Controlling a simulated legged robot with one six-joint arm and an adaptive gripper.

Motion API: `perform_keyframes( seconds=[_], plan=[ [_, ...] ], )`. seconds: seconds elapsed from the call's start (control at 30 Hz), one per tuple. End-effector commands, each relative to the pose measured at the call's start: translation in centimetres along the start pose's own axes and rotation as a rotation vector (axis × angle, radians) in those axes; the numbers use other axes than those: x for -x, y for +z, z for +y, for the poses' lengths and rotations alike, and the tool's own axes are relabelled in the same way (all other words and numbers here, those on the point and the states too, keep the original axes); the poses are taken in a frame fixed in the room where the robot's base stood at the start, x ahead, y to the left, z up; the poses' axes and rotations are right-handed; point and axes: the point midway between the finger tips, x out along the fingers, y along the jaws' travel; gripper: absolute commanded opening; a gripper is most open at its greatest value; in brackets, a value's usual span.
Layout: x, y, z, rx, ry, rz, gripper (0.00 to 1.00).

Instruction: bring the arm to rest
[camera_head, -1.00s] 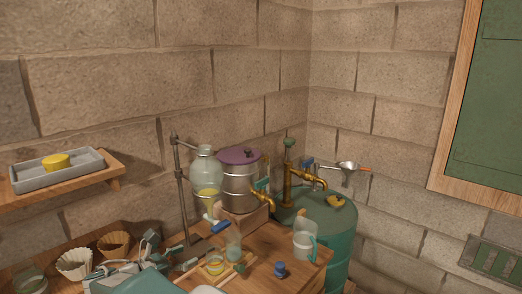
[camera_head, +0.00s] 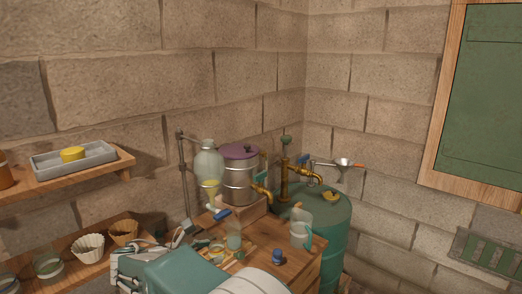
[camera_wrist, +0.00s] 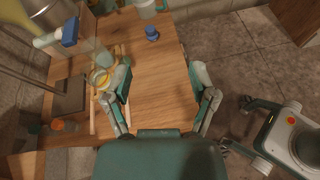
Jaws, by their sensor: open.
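My gripper (camera_wrist: 162,82) is open in the wrist view. Its two fingers are spread wide over the bare wood of the worktable (camera_wrist: 157,65), with nothing between them. In the head view, teal and pale parts of my arm fill the bottom centre, in front of the table's near side.
The table holds a blue stopper (camera_head: 278,257), a clear jug (camera_head: 301,230), a glass beaker (camera_head: 233,236) and a glass separator on a stand (camera_head: 208,160). A purple-lidded pot (camera_head: 239,175) and green drum (camera_head: 327,225) stand behind. A shelf with a grey tray (camera_head: 100,155) is at left.

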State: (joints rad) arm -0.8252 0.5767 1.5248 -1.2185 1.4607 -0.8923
Motion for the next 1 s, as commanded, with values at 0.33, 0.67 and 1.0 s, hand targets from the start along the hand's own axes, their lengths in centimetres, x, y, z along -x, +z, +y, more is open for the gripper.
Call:
perform_keyframes(
  seconds=[0.33, 0.67, 1.0],
  plan=[
    [-4.7, 6.5, -8.4, -0.348, -0.191, 0.213, 0.74],
    [-6.4, 10.8, -20.2, -0.881, -0.443, 0.439, 0.74],
    [-4.5, 11.4, -30.6, -1.49, -0.684, 0.603, 0.74]
  ],
)
